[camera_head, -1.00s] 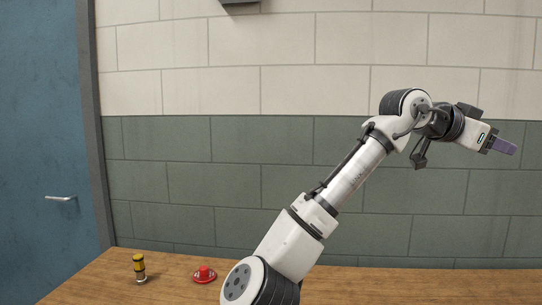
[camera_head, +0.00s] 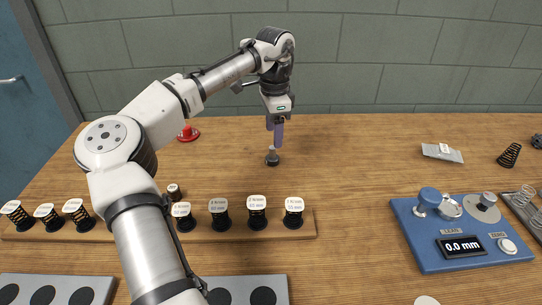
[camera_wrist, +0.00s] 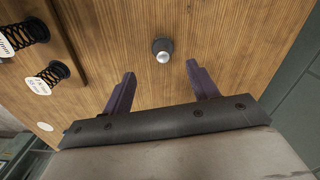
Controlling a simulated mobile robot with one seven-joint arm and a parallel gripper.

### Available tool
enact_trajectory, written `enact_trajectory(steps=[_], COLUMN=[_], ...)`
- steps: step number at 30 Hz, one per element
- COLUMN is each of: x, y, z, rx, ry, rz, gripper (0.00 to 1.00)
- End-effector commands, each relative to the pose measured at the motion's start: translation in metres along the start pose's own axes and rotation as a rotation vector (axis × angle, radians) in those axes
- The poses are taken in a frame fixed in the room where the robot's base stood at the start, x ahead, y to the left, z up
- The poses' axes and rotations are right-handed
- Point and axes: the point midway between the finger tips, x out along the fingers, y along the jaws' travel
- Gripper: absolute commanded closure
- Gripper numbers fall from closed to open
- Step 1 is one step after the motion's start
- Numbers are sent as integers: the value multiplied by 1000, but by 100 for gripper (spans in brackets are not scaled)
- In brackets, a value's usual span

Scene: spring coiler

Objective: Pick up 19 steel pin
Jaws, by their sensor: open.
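A small upright steel pin (camera_head: 272,157) with a dark base and a pale metal top stands alone on the wooden table. It also shows in the wrist view (camera_wrist: 162,50), top towards the camera. My gripper (camera_head: 275,140) points down just above it with purple fingers. In the wrist view the fingers of my gripper (camera_wrist: 160,70) are spread apart and empty. The pin lies a little beyond the fingertips there, sideways between them. No marking that reads 19 is visible on it.
A wooden rack (camera_head: 310,222) with several labelled black springs stands nearer. A red button (camera_head: 188,133) is behind my arm. A blue gauge (camera_head: 462,230) reading 0.0 mm is at right. Grey trays (camera_head: 235,283) with dark round recesses lie in front.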

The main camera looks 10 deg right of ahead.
Motion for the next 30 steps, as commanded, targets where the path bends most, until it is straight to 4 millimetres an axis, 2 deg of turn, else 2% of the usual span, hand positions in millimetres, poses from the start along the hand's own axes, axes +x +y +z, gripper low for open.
enact_trajectory(steps=[3,11,21,30], x=[18,35,76,81], y=[0,-2,-5,-5], z=[0,0,1,1], rx=[-1,-2,-2,-3], ry=[-1,0,1,4], rz=[0,-2,-2,-4], gripper=[41,41,41,41])
